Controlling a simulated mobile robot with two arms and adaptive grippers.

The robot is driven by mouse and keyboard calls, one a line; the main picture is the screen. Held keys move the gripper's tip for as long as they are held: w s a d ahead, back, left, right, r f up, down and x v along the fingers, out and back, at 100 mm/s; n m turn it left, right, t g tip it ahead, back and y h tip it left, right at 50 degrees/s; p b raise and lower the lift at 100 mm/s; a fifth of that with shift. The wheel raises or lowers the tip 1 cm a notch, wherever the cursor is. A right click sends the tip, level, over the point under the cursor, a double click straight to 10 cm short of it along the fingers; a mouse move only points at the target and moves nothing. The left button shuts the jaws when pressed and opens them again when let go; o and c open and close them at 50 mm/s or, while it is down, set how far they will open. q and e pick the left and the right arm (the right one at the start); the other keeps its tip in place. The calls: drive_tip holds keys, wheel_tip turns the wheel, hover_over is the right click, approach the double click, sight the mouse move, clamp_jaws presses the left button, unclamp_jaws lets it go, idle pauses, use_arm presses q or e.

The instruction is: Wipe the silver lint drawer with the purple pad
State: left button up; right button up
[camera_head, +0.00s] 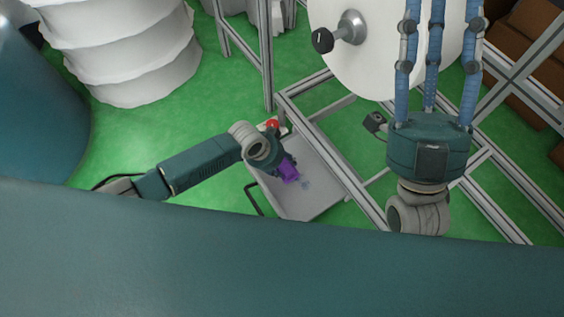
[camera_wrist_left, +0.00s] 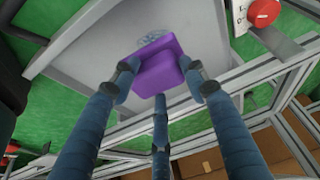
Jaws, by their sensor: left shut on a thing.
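The silver lint drawer (camera_head: 318,203) is a shallow grey tray low in the middle of the head view. Its flat grey surface fills the upper middle of the left wrist view (camera_wrist_left: 92,45). A faint bluish-grey mark (camera_head: 305,184) lies on it, partly behind the pad in the wrist view (camera_wrist_left: 155,41). My left gripper (camera_head: 284,167) is shut on the purple pad (camera_head: 289,173), with blue fingers around the block (camera_wrist_left: 158,70). The pad is over the drawer beside the mark; contact is unclear. My right gripper (camera_head: 438,22) is open and empty, fingers upward and spread.
A red button (camera_head: 272,124) sits at the drawer's far corner. Metal frame bars (camera_head: 335,160) run along its right side. A white round drum with a black knob (camera_head: 322,40) stands behind. A white ribbed duct (camera_head: 125,50) is at left. Green floor lies around.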

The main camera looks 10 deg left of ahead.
drive_tip(key=w+f+g+h+p, duration=0.1)
drive_tip(key=w+f+g, duration=0.2)
drive_tip(key=w+f, duration=0.2)
drive_tip(key=shift+a, duration=0.3)
idle(0.4)
